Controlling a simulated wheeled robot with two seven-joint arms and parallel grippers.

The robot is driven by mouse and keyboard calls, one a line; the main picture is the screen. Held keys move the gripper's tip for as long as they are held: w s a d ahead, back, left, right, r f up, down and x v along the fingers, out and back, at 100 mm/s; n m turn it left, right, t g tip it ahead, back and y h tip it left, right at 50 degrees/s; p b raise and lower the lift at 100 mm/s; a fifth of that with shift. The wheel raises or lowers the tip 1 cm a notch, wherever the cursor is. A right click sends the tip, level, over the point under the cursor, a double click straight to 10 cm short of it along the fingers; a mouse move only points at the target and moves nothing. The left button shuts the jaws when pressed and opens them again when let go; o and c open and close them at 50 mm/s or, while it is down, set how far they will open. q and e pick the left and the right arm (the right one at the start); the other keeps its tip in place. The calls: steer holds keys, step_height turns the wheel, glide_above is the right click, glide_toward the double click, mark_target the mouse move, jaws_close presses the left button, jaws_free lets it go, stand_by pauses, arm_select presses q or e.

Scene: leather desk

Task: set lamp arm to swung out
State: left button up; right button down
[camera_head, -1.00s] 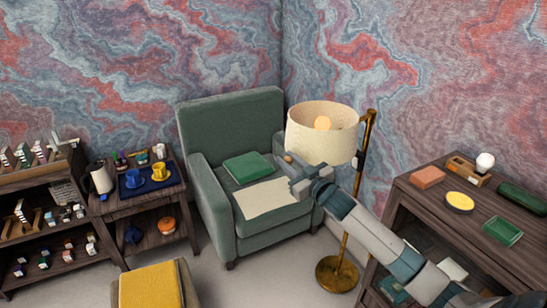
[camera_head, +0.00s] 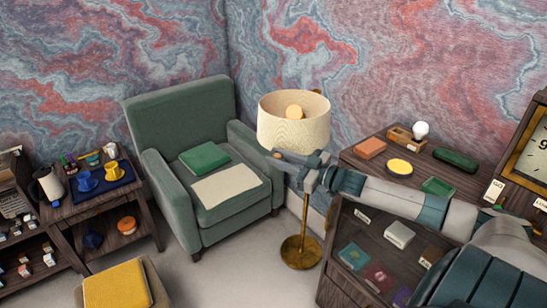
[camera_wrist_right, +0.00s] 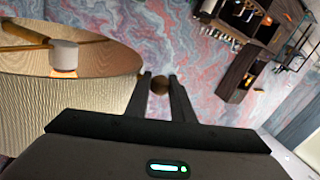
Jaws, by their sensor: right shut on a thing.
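The floor lamp has a cream drum shade (camera_head: 293,128) with a glowing bulb inside and a brass base (camera_head: 300,254) on the floor. My right gripper (camera_head: 281,156) is at the lower front of the shade in the head view. The knob also shows in the head view (camera_head: 276,154). My left gripper is not in view.
A green armchair (camera_head: 180,115) stands left of the lamp. A dark wood cabinet (camera_head: 345,285) with several small items on top is at the right, under my right arm. A yellow-topped stool (camera_head: 116,285) is at the front left. Some floor is clear around the base.

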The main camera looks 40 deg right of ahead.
steer(key=c, duration=1.8)
jaws_free()
steer(key=shift+s+f, duration=0.1)
steer(key=shift+b+v, duration=1.2)
steer(key=shift+v, duration=7.4)
